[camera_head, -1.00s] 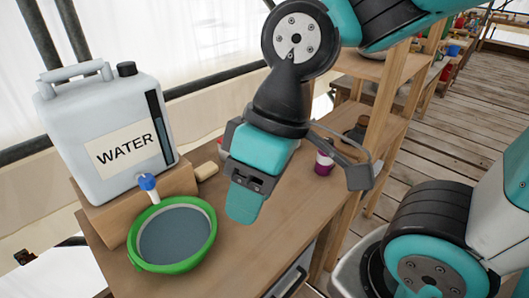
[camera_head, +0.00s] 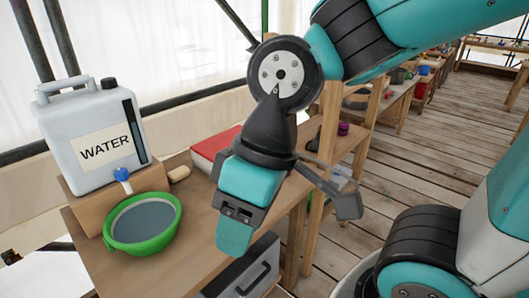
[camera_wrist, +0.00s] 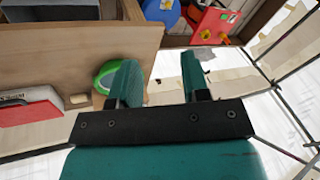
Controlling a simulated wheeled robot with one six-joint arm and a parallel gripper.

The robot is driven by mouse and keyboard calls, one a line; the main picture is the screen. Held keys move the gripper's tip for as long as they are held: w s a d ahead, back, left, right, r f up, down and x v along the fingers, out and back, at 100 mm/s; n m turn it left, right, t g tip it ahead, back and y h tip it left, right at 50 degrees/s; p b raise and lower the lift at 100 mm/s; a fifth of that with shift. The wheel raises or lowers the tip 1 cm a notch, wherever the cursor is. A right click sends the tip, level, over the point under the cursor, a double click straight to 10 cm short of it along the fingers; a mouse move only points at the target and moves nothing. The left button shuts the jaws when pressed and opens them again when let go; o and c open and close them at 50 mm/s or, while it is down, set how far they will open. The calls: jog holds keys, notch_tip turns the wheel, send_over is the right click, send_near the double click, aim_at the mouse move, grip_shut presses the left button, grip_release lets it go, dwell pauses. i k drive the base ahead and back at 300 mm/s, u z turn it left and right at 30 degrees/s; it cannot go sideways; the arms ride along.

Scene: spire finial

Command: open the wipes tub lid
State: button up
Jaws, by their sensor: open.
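I cannot make out a wipes tub or its lid in either view. My gripper (camera_head: 236,234) hangs in front of the wooden bench in the head view, pointing down. In the wrist view its two teal fingers (camera_wrist: 160,78) stand apart with nothing between them. My arm and gripper hide part of the bench top.
A white WATER jug (camera_head: 92,125) with a blue tap stands on a wooden block beside a green basin (camera_head: 143,222). A red and white box-like item (camera_head: 213,150) lies behind my gripper. A purple item (camera_head: 343,128) sits farther right. Plank floor lies open at right.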

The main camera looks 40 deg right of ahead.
aim_at(207, 149)
jog(key=z, duration=0.6)
jog(key=i, duration=0.5)
jog(key=z, duration=1.1)
jog(key=k, duration=0.65)
jog(key=u, duration=0.95)
jog(key=i, duration=0.45)
jog(key=z, duration=0.05)
